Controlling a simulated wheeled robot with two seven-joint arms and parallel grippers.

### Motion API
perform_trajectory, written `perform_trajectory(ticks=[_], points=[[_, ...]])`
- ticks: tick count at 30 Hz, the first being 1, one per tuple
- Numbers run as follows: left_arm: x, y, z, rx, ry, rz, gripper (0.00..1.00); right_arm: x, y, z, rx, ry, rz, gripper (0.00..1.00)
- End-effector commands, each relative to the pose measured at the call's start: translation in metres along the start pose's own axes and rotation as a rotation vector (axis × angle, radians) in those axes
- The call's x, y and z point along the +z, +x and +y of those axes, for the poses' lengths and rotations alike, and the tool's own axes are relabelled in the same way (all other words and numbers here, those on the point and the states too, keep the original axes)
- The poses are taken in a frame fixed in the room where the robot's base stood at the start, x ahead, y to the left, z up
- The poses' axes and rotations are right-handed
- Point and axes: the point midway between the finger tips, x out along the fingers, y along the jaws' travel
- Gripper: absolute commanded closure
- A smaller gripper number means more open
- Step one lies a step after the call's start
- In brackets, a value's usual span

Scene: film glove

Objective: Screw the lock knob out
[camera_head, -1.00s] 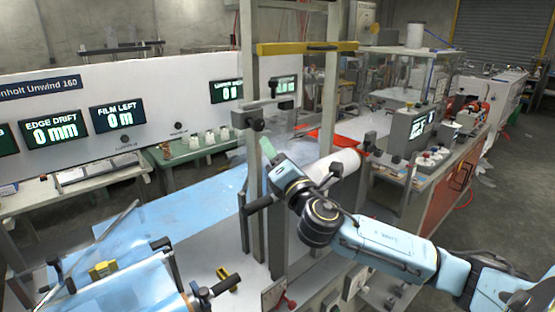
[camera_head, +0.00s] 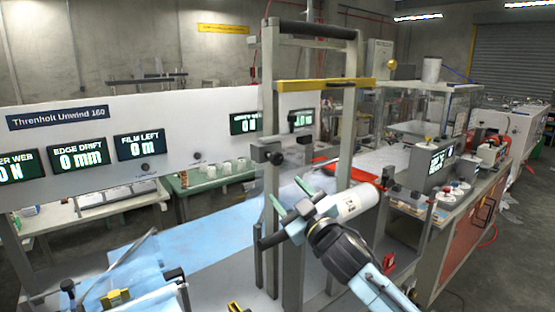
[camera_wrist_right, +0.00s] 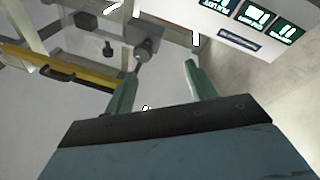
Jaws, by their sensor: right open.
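A dark round knob (camera_head: 275,158) sits on a clamp block at the front upright of the metal frame; it looks like the lock knob, though I cannot be sure. In the right wrist view a grey block with a round boss (camera_wrist_right: 147,45) lies just beyond the fingertips; a small dark knob (camera_wrist_right: 85,20) is further left. My right gripper (camera_head: 290,197) is open and empty, below and slightly right of the knob, apart from it. Its two green fingers also show in the right wrist view (camera_wrist_right: 160,80). My left gripper is not in view.
The upright frame has a yellow crossbar (camera_head: 325,85) and a black top bar (camera_head: 312,30). A white roll (camera_head: 355,202) is behind my right wrist. A blue film sheet (camera_head: 190,240) covers the bench at left. The display panel (camera_head: 95,140) stands behind.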

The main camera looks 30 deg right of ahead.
Motion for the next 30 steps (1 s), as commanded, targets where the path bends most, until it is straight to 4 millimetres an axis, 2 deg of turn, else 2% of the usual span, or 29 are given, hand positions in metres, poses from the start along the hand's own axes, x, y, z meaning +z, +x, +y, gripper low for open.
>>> perform_trajectory(ticks=[1,3,6,9,13,17,30], points=[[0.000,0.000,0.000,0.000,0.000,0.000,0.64,0.002,-0.002,0.004,0.008,0.183,0.017,0.45],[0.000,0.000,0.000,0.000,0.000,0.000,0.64,0.004,-0.005,0.009,0.015,0.411,0.047,0.45],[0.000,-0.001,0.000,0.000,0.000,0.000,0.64,0.006,-0.009,0.017,0.026,0.662,0.086,0.45],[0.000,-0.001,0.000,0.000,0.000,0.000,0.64,0.007,-0.013,0.023,0.032,0.815,0.114,0.45],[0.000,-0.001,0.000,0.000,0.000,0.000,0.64,0.007,-0.012,0.026,0.034,0.892,0.130,0.45],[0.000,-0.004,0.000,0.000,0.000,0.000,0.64,0.005,0.001,0.028,0.034,0.895,0.132,0.45],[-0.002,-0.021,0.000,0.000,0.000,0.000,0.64,-0.004,0.084,0.036,0.035,0.890,0.130,0.45]])
